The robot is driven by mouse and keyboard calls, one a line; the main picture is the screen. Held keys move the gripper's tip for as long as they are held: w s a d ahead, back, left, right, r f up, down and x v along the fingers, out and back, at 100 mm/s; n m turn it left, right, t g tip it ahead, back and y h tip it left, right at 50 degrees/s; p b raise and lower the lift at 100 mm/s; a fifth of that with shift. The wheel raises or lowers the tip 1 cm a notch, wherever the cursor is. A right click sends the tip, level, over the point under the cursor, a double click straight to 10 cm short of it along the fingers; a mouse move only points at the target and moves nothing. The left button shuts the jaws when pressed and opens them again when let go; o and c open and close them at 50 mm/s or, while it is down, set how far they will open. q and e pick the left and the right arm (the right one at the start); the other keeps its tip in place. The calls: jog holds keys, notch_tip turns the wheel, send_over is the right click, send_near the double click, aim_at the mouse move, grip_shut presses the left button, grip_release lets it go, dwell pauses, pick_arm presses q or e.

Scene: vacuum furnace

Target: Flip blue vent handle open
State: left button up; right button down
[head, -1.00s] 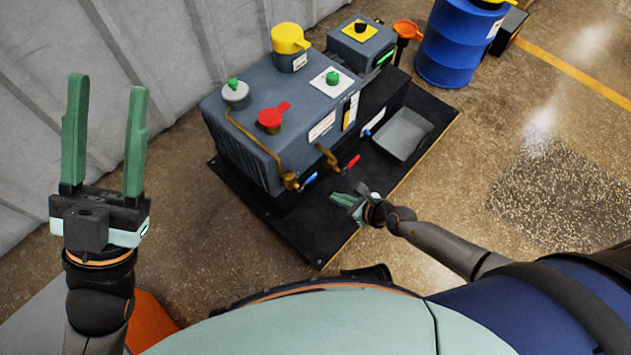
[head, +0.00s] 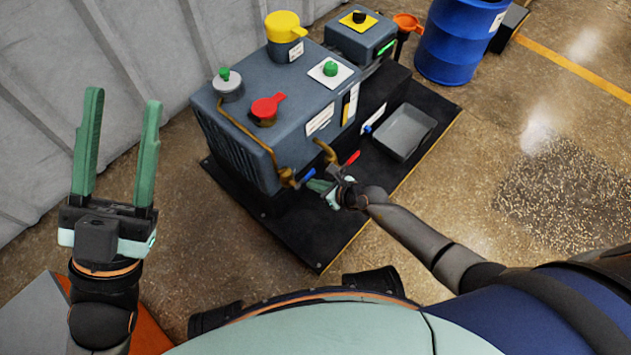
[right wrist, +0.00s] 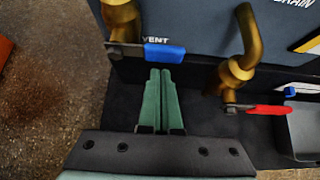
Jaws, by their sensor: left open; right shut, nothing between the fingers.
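The blue vent handle (head: 307,176) sits on a brass valve (head: 287,175) low on the front of the grey-blue machine (head: 262,110). In the right wrist view the blue handle (right wrist: 165,54) points right from its valve, below the "VENT" label. My right gripper (head: 316,187) is shut and empty. In the right wrist view its green fingertips (right wrist: 160,72) lie just below the blue handle; I cannot tell whether they touch it. My left gripper (head: 122,100) is open and empty, raised at the left, away from the machine.
A red-handled valve (right wrist: 268,109) is right of the blue one, close to my right gripper. A grey tray (head: 404,133) rests on the black base (head: 335,240). A blue barrel (head: 450,45) stands behind at the right. Floor is clear at the right.

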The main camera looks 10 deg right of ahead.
jog(key=shift+r, duration=0.9)
